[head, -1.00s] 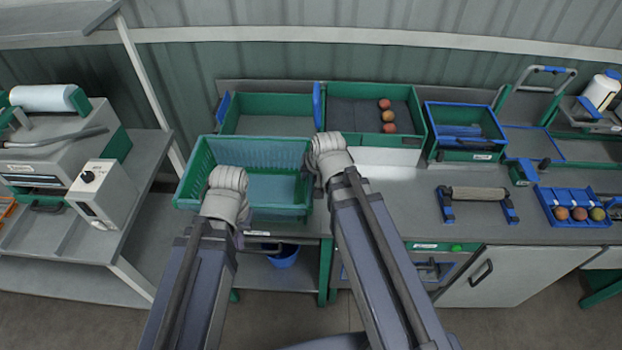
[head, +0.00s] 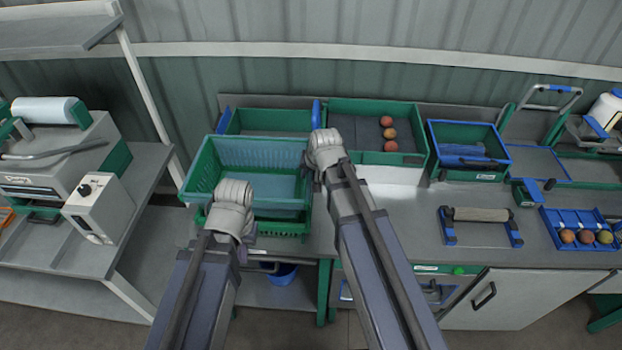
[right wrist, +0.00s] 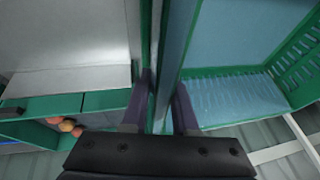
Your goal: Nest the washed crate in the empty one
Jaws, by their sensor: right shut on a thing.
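A green slatted crate (head: 195,172) with an open top is held up at the left end of the bench in the head view. A second green crate (head: 275,229) shows below its front edge; most of it is hidden. My right gripper (head: 322,163) is at the held crate's right side. In the right wrist view its jaws (right wrist: 160,112) are shut on the crate wall (right wrist: 176,50), one on each side. My left gripper (head: 232,212) is at the front left of the crates; its fingertips are hidden.
Behind the crates stands a green tray (head: 270,122). Right of it is a tray (head: 350,118) with round red produce. A blue-rimmed crate (head: 472,165), a roller stand (head: 480,214) and a blue tray (head: 565,246) with fruit are further right. A machine (head: 50,160) stands left.

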